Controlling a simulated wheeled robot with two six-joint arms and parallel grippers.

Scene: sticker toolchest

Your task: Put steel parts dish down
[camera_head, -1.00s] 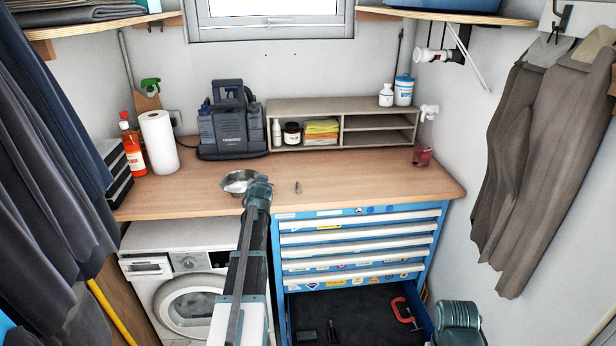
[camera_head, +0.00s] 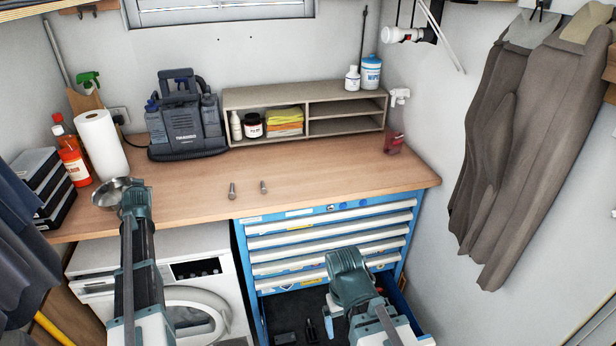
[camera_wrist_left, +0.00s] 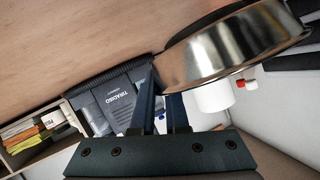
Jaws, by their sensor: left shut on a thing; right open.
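The steel parts dish (camera_head: 113,192) is a shiny round metal bowl at the left part of the wooden worktop in the head view. My left gripper (camera_head: 133,196) is shut on its rim. In the left wrist view the dish (camera_wrist_left: 232,52) shows at the upper right, between and beyond the dark fingers (camera_wrist_left: 158,105). I cannot tell whether the dish touches the worktop. My right gripper (camera_head: 347,266) is in front of the blue tool chest, above its open bottom drawer, and is open and empty.
Two bolts (camera_head: 232,191) (camera_head: 263,187) lie on the worktop (camera_head: 330,175). A paper towel roll (camera_head: 101,145), a red-orange bottle (camera_head: 72,160) and black boxes (camera_head: 48,185) stand at left. A dark machine (camera_head: 185,125) and a shelf unit (camera_head: 345,107) line the back.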

